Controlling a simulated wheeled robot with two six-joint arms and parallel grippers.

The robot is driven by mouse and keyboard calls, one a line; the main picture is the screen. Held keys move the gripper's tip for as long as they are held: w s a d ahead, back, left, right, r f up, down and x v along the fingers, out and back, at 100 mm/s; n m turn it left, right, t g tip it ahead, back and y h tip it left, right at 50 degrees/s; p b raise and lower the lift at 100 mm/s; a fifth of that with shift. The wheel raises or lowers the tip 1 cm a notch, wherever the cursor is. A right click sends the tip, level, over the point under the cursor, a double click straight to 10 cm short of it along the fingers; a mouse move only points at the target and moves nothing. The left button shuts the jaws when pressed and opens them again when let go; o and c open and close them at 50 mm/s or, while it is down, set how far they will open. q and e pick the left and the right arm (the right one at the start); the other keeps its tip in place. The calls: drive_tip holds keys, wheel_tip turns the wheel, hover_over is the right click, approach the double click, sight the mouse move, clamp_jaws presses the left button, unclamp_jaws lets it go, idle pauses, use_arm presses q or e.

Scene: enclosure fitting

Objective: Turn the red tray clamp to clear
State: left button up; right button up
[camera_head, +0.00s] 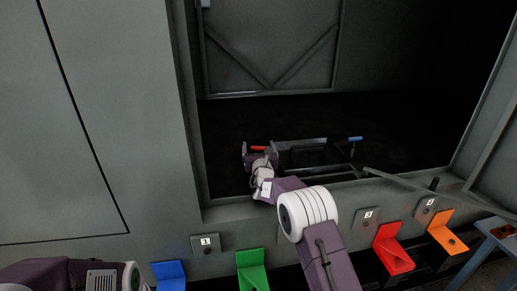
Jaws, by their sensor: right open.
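The red tray clamp (258,148) is a small red lever at the left end of a grey metal tray (300,141) inside the dark enclosure. My right arm reaches up through the enclosure opening, and its gripper (262,160) is at the red clamp, just below it. The right gripper is open, though its fingers are small and dark here. I cannot tell whether they touch the clamp. A blue clamp (355,139) sits at the tray's right end. Part of my left arm shows at the bottom left, and its gripper is out of view.
The enclosure's lower sill (230,211) and left post (186,120) border the opening. Blue (169,274), green (252,270), red (393,250) and orange (447,232) holders stand along the front below numbered plates. A thin rod (408,183) crosses at the right.

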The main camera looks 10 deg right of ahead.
drive_tip(key=c, duration=1.2)
drive_tip(key=m+h+p, duration=0.1)
drive_tip(key=m+g+h+p, duration=0.1)
drive_tip(key=h, duration=0.1)
drive_tip(key=m+h+p, duration=0.1)
drive_tip(key=h, duration=0.1)
drive_tip(key=shift+s+d+r+p, duration=0.1)
drive_tip(key=shift+d+r+p, duration=0.05)
drive_tip(key=shift+d+p, duration=0.2)
drive_tip(key=shift+c, duration=0.2)
drive_tip(key=shift+s+d+m+g+h+p, duration=0.1)
drive_tip(key=shift+m+g+h+p, duration=0.5)
drive_tip(key=shift+m+h, duration=0.15)
drive_tip(key=shift+s+d+f+m+g+h+p, duration=0.15)
drive_tip(key=shift+m+g+h+p, duration=0.35)
drive_tip(key=shift+h, duration=0.55)
drive_tip(key=shift+d+m, duration=0.1)
drive_tip(key=shift+m, duration=0.15)
drive_tip(key=o, duration=1.2)
drive_tip(key=shift+o, duration=0.2)
